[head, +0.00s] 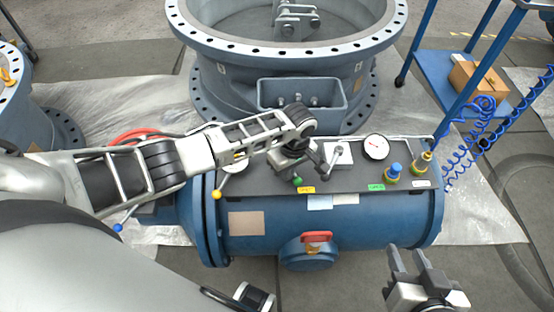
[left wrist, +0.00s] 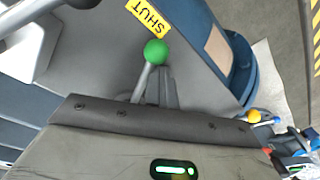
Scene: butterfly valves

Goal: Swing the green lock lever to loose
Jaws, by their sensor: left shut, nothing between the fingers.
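The green lock lever has a round green knob (head: 297,181) on a silver rod. In the left wrist view the green knob (left wrist: 156,52) stands beside a yellow label (left wrist: 148,17) reading SHUT. The rod runs down behind the gripper body, so its base is hidden. My left gripper (head: 290,172) is over the panel right at the lever, pointing down, shut with nothing held. In the left wrist view its dark fingers are close beside the rod; I cannot tell whether they touch it. My right gripper (head: 406,252) is open and empty, in front of the blue cylinder.
The blue cylinder's grey top panel also bears a white gauge (head: 376,147), a silver lever on a white block (head: 338,154), a blue knob (head: 394,171) and a green label (head: 376,187). A yellow-knobbed lever (head: 216,194) is to the left. A flanged ring (head: 285,55) stands behind.

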